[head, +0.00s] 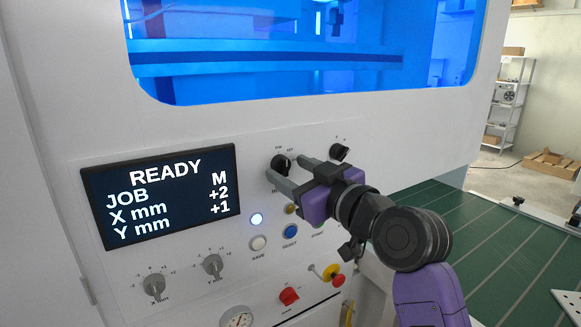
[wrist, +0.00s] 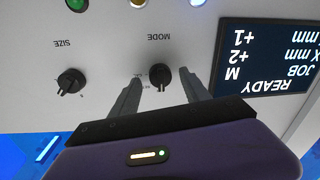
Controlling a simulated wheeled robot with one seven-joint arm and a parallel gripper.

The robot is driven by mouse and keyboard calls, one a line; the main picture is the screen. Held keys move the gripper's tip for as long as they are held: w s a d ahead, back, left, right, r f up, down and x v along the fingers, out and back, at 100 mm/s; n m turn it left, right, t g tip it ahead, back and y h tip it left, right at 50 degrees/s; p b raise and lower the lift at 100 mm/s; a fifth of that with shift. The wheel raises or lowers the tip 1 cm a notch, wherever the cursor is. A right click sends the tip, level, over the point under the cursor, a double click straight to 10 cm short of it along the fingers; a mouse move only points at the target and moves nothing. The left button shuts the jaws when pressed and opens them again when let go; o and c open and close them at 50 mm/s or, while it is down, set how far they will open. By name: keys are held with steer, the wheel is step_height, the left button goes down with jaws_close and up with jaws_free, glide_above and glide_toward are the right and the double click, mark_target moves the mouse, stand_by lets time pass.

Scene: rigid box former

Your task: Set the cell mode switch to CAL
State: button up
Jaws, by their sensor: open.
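The mode switch is a black rotary knob (head: 281,163) on the white panel, to the right of the display. In the wrist view, which is upside down, the knob (wrist: 160,74) sits by the word MODE. Small position labels surround it, too small to read surely. Its pointer seems to face the lower side of the wrist picture; I cannot tell which label it marks. My gripper (head: 287,169) is open at the panel. In the wrist view its two fingers (wrist: 161,82) lie to either side of the knob, with gaps visible; contact is not clear.
The size knob (wrist: 71,82) is beside it, also in the head view (head: 339,152). The display (head: 160,195) reads READY, JOB M, X mm +2, Y mm +1. Below are a blue RESET button (head: 290,231), a white SAVE button (head: 258,243), a red switch (head: 289,296) and a red-and-yellow emergency stop (head: 331,274).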

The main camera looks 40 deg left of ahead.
steer(key=shift+w+a, duration=0.1)
steer(key=shift+a, duration=0.3)
jaws_close()
